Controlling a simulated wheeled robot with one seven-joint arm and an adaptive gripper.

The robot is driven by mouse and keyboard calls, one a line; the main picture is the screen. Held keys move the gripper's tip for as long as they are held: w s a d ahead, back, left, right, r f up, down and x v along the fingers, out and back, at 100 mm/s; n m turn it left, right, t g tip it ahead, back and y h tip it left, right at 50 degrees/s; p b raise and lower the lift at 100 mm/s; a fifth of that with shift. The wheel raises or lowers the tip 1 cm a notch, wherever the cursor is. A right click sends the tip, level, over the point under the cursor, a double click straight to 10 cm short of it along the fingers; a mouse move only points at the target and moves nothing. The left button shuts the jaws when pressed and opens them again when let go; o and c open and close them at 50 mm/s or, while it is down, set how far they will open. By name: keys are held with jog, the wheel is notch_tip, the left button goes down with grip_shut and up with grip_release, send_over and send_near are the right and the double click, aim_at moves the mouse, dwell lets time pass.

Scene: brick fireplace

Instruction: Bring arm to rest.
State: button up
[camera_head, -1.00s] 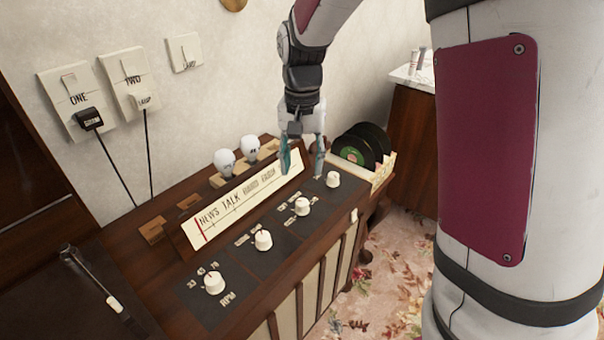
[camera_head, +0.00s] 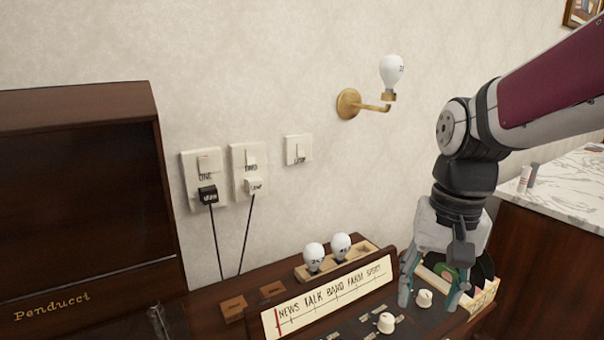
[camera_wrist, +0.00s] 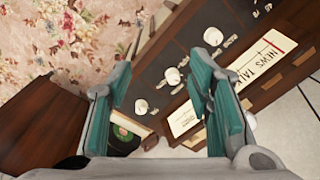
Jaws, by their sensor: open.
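My gripper (camera_head: 428,290) is open and points down at the right end of the radio console (camera_head: 222,296), by the white knobs. In the wrist view my gripper (camera_wrist: 165,95) shows two teal fingers spread wide with nothing between them. White knobs (camera_head: 386,323) on the dark panel lie near the fingers. The label strip (camera_head: 335,292) reading NEWS TALK BAND FARM SPORT stands to the left of my gripper. I cannot tell in the head view whether a fingertip touches the console.
A crate of records (camera_head: 487,292) stands close to the right of my gripper. Two bulbs (camera_head: 341,246) sit in a wooden holder behind the label strip. A brass wall lamp (camera_head: 348,103) holds a bulb. Switches with plugs (camera_head: 208,194) are on the wall. A marble-topped cabinet (camera_head: 570,180) is at right.

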jog(key=s+n, duration=0.4)
jog(key=s, duration=1.7)
notch_tip(320, 180, up, 22)
jog(key=t+p, duration=0.4)
jog(key=p, duration=1.6)
jog(key=shift+d, duration=0.15)
